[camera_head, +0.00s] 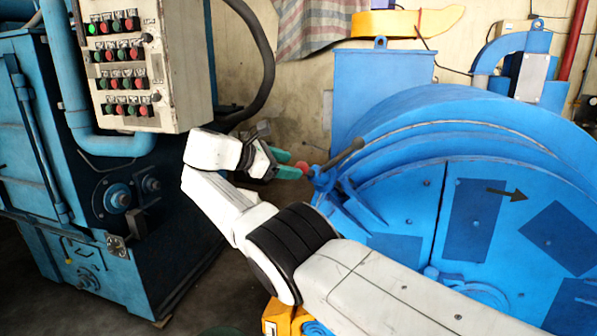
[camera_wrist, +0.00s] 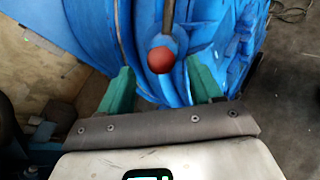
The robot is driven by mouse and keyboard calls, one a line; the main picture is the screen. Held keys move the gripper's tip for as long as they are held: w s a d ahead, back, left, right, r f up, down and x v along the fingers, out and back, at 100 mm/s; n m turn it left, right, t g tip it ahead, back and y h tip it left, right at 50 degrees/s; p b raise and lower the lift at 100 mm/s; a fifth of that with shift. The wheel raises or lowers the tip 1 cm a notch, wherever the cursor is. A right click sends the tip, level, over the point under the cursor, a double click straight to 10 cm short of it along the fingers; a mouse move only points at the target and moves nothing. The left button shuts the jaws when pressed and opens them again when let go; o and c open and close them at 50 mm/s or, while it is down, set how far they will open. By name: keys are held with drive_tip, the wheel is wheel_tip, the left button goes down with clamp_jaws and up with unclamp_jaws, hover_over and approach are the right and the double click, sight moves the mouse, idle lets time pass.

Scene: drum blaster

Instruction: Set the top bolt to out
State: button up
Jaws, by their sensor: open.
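The top bolt shows as a dark grey rod (camera_head: 345,156) with a red ball knob (camera_head: 302,167), on the upper left side of the blue drum machine (camera_head: 420,155). My gripper (camera_head: 288,164) has green fingers and is at the knob end of the rod. In the wrist view, the red knob (camera_wrist: 161,60) lies centred between the two open fingers of my gripper (camera_wrist: 160,68), with gaps on both sides. The rod (camera_wrist: 168,18) runs up from the knob. How deep the knob sits between the fingers is hard to tell.
A control panel (camera_head: 127,60) with red and green buttons hangs at the upper left above a teal machine (camera_head: 60,190). A black cable (camera_head: 262,60) loops behind my arm. My arm covers part of the drum front. Dark floor shows between the machines.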

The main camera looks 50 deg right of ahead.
drive_tip(key=shift+b+v, duration=0.4)
drive_tip(key=shift+v, duration=2.25)
drive_tip(key=s+a+f+m+t+y, duration=0.1)
drive_tip(key=s+a+f+y, duration=0.15)
drive_tip(key=f, duration=0.75)
drive_tip(key=s+a+f+m+y, duration=0.1)
drive_tip(key=a+f, duration=0.2)
drive_tip(key=f, duration=0.6)
drive_tip(key=s+a+f+t+y, duration=0.1)
drive_tip(key=a+f+y, duration=0.15)
drive_tip(key=f, duration=0.75)
drive_tip(key=s+a+f+m+y, duration=0.1)
drive_tip(key=s+a+f+m, duration=0.15)
drive_tip(key=s+f, duration=0.45)
drive_tip(key=s+a+f+m+y, duration=0.1)
drive_tip(key=s+a+f+y, duration=0.15)
drive_tip(key=s+f, duration=0.45)
drive_tip(key=s+a+m+t+y, duration=0.1)
drive_tip(key=s+a+m+y, duration=0.1)
drive_tip(key=s, duration=1.1)
drive_tip(key=s+a+m+y, duration=0.1)
drive_tip(key=s+a+m, duration=0.2)
drive_tip(key=s, duration=1.1)
drive_tip(key=shift+m+t+y, duration=0.35)
drive_tip(key=shift+m+t, duration=0.05)
drive_tip(key=shift+m, duration=0.35)
